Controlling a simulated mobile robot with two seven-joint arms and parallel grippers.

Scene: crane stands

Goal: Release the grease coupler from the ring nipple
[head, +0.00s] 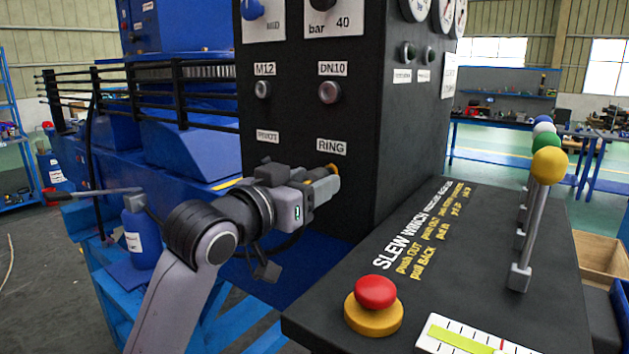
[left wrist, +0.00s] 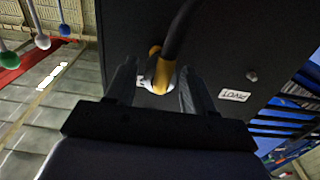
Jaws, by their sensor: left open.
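The grease coupler (left wrist: 160,76), yellow with a silvery part, shows between my left gripper's fingers in the left wrist view, with a black hose (left wrist: 178,30) running up from it. In the head view only a small yellow bit (head: 333,168) of it shows at the fingertips, just below the RING label (head: 331,147). My left gripper (head: 324,180) is at the black panel. It is open, one finger on each side of the coupler; I cannot tell whether they touch it. The ring nipple is hidden behind the coupler and gripper. My right gripper is not in view.
The black cabinet (head: 300,111) carries M12 and DN10 fittings above. A control desk (head: 470,270) at right has a red emergency button (head: 376,292) and upright levers with coloured knobs (head: 549,166). A blue bottle (head: 141,238) stands at left. A PIVOT label (left wrist: 234,96) is beside the gripper.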

